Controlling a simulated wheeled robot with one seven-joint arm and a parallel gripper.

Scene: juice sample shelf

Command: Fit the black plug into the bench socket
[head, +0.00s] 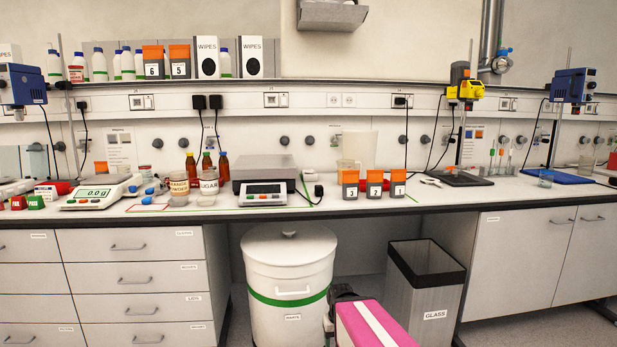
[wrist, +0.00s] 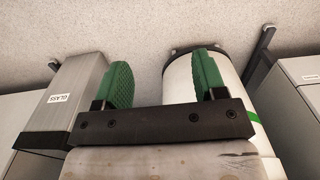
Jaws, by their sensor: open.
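A small black plug (head: 319,190) lies on the bench top (head: 230,213), right of the balance with the steel pan (head: 264,181). A cable seems to run near it, but its path is too small to follow. White sockets sit along the wall rail, including a double outlet (head: 348,100) with nothing in it and another outlet (head: 275,100). Which one is the bench socket I cannot tell. My gripper (wrist: 164,80) shows in the wrist view with its two green fingers wide apart and nothing between them. It faces the floor area by the bins, away from the plug.
Orange-topped numbered boxes (head: 373,186) stand right of the plug. Black plugs fill rail outlets at left (head: 207,102) and right (head: 400,102). Bottles and jars (head: 208,185) stand left of the balance. A white bin (head: 289,270) and a glass bin (head: 424,290) stand under the bench.

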